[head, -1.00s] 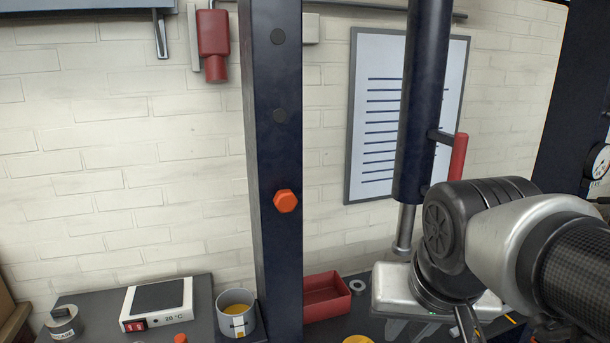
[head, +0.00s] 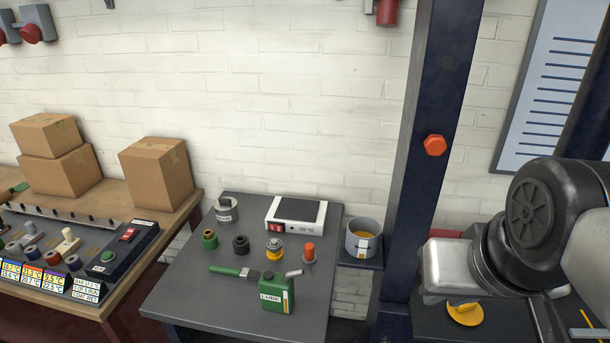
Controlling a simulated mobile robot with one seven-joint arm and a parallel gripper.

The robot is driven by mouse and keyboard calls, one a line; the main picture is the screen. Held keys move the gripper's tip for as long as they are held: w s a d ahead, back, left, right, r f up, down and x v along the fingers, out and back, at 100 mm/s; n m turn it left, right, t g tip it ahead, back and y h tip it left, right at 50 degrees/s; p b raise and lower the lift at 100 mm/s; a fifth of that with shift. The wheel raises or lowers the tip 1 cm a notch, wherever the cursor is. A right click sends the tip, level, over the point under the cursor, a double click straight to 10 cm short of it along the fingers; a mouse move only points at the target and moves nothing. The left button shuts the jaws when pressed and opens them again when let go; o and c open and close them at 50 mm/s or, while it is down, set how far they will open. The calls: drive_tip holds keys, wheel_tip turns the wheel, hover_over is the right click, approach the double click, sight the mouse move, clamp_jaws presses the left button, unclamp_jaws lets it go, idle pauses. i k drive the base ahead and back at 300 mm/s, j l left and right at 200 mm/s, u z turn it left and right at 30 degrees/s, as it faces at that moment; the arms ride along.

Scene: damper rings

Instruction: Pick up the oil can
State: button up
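The oil can (head: 277,292) is a small green can with a white label reading "LUBE" and a pale spout. It stands upright near the front right of the grey table (head: 190,290) in the head view. My gripper is at the lower right, far to the right of the can, beyond the dark blue post. Only part of its end shows, running off the bottom edge, so its fingers cannot be made out.
Close behind the can are a green-handled brush (head: 234,271), a yellow-based part (head: 274,249) and an orange-topped part (head: 309,253). The blue post (head: 425,170) and a grey pot (head: 363,239) lie between my arm and the can.

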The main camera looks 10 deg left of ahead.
sight(276, 290)
drive_tip(key=k+j+u, duration=0.1)
drive_tip(key=u, duration=0.8)
drive_tip(key=z, duration=0.75)
drive_tip(key=j+u, duration=0.2)
drive_tip(key=u, duration=0.25)
drive_tip(key=j+u, duration=0.2)
drive_tip(key=u, duration=0.3)
drive_tip(key=i+j+u, duration=0.1)
drive_tip(key=u, duration=0.35)
